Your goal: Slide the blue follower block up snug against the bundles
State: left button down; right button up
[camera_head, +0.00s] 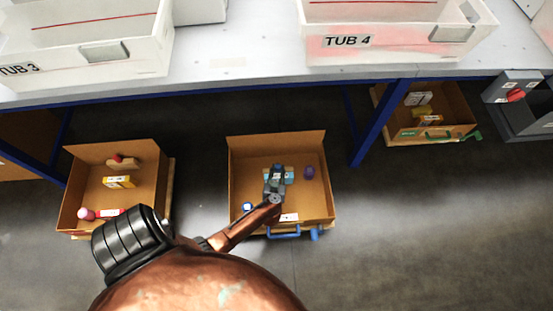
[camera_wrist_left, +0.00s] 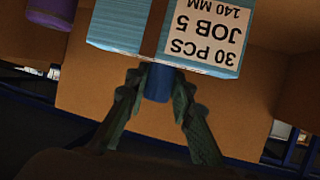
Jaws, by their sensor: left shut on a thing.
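My left gripper (camera_head: 273,187) reaches down into the middle cardboard box (camera_head: 322,160). In the left wrist view its fingers (camera_wrist_left: 158,84) are shut on a small dark-blue knob (camera_wrist_left: 158,82). Directly above the knob in that view is a light-blue block-shaped bundle (camera_wrist_left: 118,25) with a white label (camera_wrist_left: 205,35) reading 30 PCS JOB 5 140 MM. The head view shows the light-blue item (camera_head: 289,175) partly behind the gripper. I cannot tell whether the knob belongs to the blue follower block or touches the bundle. My right gripper is out of view.
A purple item (camera_head: 309,173) and a blue-and-white item (camera_head: 247,207) lie in the middle box. Another cardboard box (camera_head: 85,170) stands left; one (camera_head: 455,100) stands under the bench (camera_head: 240,70), right. A bench leg (camera_head: 375,130) rises near the middle box. White tubs stand on the bench.

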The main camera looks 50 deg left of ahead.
pick_arm(q)
jog(key=c, duration=1.9)
grip_release()
jog(key=shift+c, duration=0.2)
notch_tip(320, 180, up, 10)
